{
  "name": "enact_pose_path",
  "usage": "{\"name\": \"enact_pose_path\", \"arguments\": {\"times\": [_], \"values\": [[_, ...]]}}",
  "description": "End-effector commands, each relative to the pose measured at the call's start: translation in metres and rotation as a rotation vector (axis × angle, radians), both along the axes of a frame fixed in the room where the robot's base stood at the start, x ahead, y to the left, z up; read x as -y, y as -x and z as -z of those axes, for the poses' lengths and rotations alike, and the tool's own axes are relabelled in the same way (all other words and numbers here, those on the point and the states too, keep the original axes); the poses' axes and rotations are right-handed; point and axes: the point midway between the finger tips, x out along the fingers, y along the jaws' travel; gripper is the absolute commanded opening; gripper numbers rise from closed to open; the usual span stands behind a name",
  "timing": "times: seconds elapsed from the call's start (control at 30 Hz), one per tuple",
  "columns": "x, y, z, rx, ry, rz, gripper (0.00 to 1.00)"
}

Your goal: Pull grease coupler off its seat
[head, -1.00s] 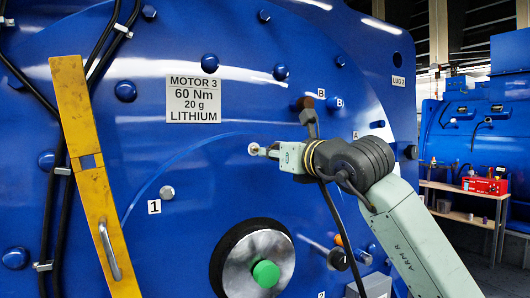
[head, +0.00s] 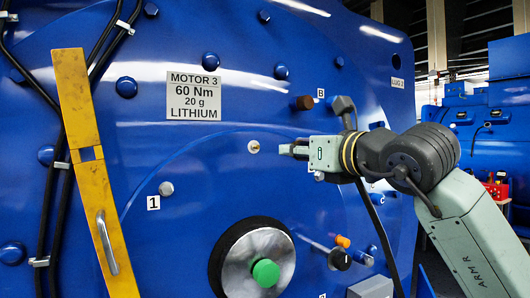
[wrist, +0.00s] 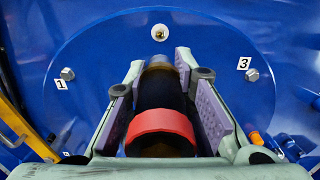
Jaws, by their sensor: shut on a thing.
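My gripper (head: 282,150) is to the right of a round silver fitting (head: 253,147) on the blue motor face, with a gap between them. In the wrist view my gripper (wrist: 160,66) is shut on the grease coupler (wrist: 163,121), a dark cylinder with a red band and a brownish front end. The purple-grey finger pads lie along both sides of it. The same fitting (wrist: 159,33) is bare, just beyond the coupler's front end. The coupler is too hidden by the gripper to make out in the head view.
A yellow bar (head: 82,140) with a handle crosses the left side. A shaft hub with a green centre (head: 265,272) sticks out below. A bolt (head: 166,188) is beside label 1, and another bolt (wrist: 252,75) beside label 3. An orange-tipped part (head: 343,241) is lower right.

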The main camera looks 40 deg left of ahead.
Motion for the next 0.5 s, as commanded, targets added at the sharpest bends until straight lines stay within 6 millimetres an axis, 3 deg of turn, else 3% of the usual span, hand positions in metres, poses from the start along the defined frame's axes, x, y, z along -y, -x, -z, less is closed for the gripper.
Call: {"name": "enact_pose_path", "arguments": {"times": [0.5], "values": [[0.049,0.02,0.001,0.0,-0.001,0.002,0.0]]}}
